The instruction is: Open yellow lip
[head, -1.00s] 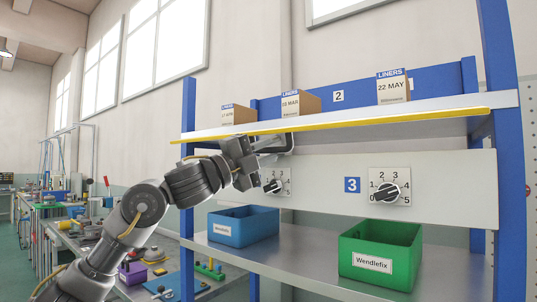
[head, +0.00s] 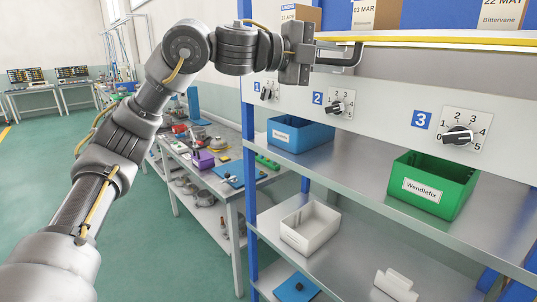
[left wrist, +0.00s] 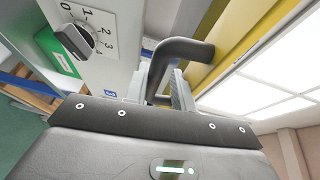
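The yellow lip (head: 440,41) is a long thin strip along the front edge of the upper shelf in the head view. My left gripper (head: 338,55) is at the lip's left part, just below it and above dial 2. A dark bent bar runs between its fingers (left wrist: 160,88) in the left wrist view. The bar's bend (left wrist: 190,48) lies beside the broad yellow face (left wrist: 232,38) of the lip. My right gripper is not in view.
A panel with dials, including dial 2 (head: 338,106) and dial 3 (head: 459,134), is below the lip. Dated boxes (head: 375,14) stand above. A blue bin (head: 300,136) and a green bin (head: 432,186) stand on the shelf below. A cluttered workbench (head: 208,160) is at left.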

